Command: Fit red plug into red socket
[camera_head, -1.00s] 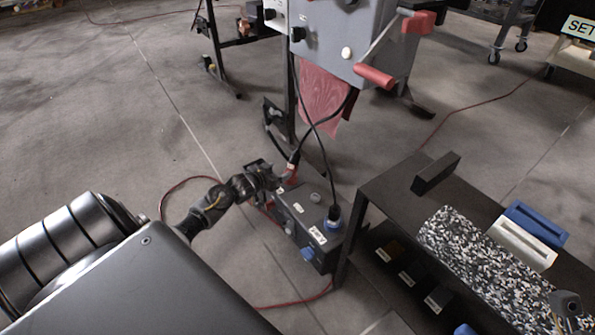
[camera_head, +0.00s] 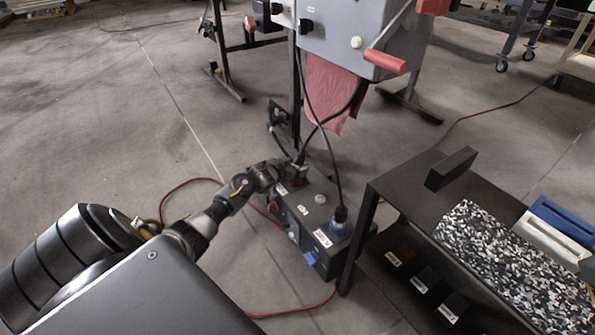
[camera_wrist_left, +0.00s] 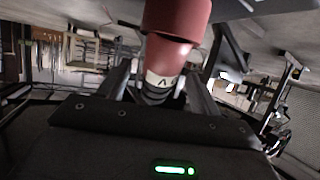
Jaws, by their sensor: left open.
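The red plug (camera_head: 300,174) with its black cable is at the far end of the dark socket box (camera_head: 318,212). It shows large in the left wrist view (camera_wrist_left: 178,38), with a white marked band and dark ribbed sleeve below the red body. My left gripper (camera_head: 280,173) reaches to the plug from the left. In the left wrist view its open fingers (camera_wrist_left: 160,90) stand on either side of the plug's sleeve. The red socket is hidden by the plug and gripper, so I cannot tell how deep the plug sits. My right gripper is out of view.
A blue plug (camera_head: 341,214) stands in the near end of the box. A grey cabinet (camera_head: 345,38) with a red handle hangs above. A black shelf table (camera_head: 405,192) is close on the right. A red cable (camera_head: 195,182) lies on the floor.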

